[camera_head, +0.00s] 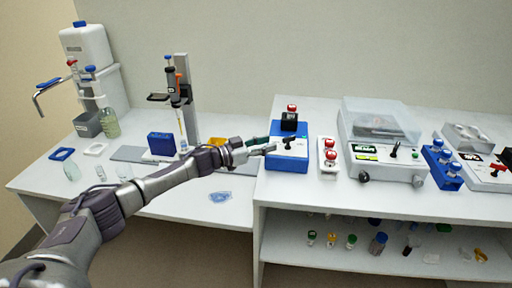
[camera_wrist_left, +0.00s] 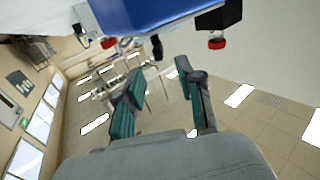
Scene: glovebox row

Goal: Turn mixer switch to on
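My right gripper is out of view.
A stand with a pipette (camera_head: 184,100) and a blue box (camera_head: 161,144) are on the left bench.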

